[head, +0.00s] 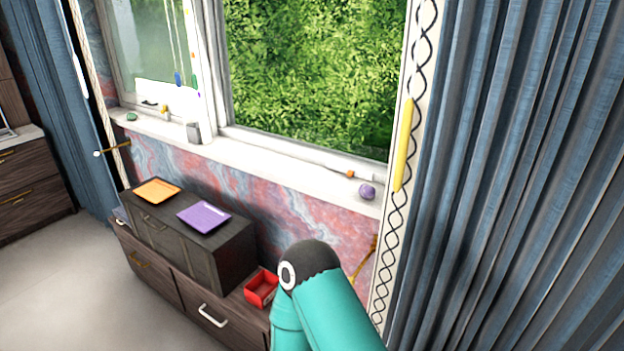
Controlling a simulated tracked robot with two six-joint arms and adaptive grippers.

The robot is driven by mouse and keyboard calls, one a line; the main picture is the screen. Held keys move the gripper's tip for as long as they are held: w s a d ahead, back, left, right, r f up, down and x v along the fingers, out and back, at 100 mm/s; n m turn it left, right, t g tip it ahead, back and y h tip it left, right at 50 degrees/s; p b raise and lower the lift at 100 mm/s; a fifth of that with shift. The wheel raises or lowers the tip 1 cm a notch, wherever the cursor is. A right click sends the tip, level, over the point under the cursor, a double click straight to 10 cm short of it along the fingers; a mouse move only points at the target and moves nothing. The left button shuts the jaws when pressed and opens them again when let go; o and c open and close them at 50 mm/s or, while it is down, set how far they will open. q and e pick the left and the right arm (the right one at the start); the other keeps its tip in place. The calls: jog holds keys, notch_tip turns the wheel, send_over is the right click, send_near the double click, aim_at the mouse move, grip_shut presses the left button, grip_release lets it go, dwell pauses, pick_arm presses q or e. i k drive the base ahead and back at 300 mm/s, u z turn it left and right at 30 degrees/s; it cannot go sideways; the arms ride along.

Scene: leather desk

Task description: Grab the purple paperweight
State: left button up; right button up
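A small round purple object (367,191), which looks like the purple paperweight, rests on the right end of the white windowsill (270,163). It stands close to the window frame and the patterned curtain edge. A teal arm of mine with a dark joint rises from the bottom of the head view, below and left of the purple object. Neither gripper is in view. Nothing is seen touching the purple object.
A small orange item (350,174) lies just left of the purple object. Below the sill, a dark cabinet (222,256) bears an orange tray (157,190) and a purple tray (204,217). A red box (261,288) sits lower. Blue curtains (510,180) fill the right side.

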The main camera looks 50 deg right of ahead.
aim_at(365, 191)
jog(key=z, duration=0.2)
jog(key=i, duration=1.3)
jog(key=z, duration=1.1)
jog(key=i, duration=0.45)
jog(key=z, duration=0.25)
jog(key=k, duration=0.45)
jog(key=z, duration=0.25)
jog(key=i, duration=0.45)
jog(key=u, duration=0.2)
